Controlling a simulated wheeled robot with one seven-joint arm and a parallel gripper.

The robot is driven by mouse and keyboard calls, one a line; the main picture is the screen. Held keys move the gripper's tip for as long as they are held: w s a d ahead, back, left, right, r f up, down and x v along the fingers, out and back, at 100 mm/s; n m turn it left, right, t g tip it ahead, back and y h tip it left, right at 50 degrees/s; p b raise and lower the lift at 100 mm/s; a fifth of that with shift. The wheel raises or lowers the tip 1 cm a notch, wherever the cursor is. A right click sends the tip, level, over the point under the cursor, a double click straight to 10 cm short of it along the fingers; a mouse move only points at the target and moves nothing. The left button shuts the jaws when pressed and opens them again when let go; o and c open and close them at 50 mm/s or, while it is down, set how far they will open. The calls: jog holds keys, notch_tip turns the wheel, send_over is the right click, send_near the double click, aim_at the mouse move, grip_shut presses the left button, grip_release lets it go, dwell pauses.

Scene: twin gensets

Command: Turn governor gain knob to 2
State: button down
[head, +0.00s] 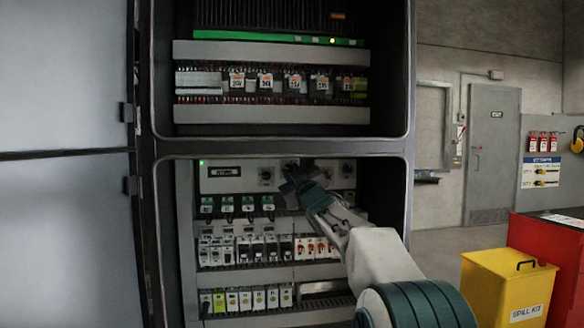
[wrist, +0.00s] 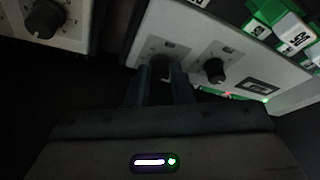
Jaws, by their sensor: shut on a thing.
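A light grey control module (head: 215,184) with a small dark display sits at the top of the lower cabinet bay. Its black knob (head: 266,174) beside my gripper is free; it also shows in the wrist view (wrist: 215,70). My gripper (head: 290,174) reaches the same module from the right. In the wrist view its two fingers (wrist: 163,84) are on either side of another dark knob (wrist: 163,66), shut on it. The fingers partly hide this knob and its dial. The lettering and scale marks are too small or dark to read, so I cannot tell its setting.
A neighbouring module with a black knob (wrist: 45,18) is close on the left in the wrist view. Green-topped relays (head: 227,205) and rows of breakers (head: 245,250) lie below. The cabinet frame surrounds the bay. A yellow spill kit bin (head: 508,288) stands at right.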

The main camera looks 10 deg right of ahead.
jog(key=shift+r+n+y+p, duration=0.1)
jog(key=shift+n+y+p, duration=0.3)
jog(key=shift+n, duration=0.3)
jog(key=c, duration=1.3)
grip_release()
jog(key=b+v, duration=0.2)
jog(key=v, duration=1.2)
jog(key=shift+d+r, duration=0.1)
jog(key=shift+r, duration=0.1)
jog(key=shift+g, duration=0.3)
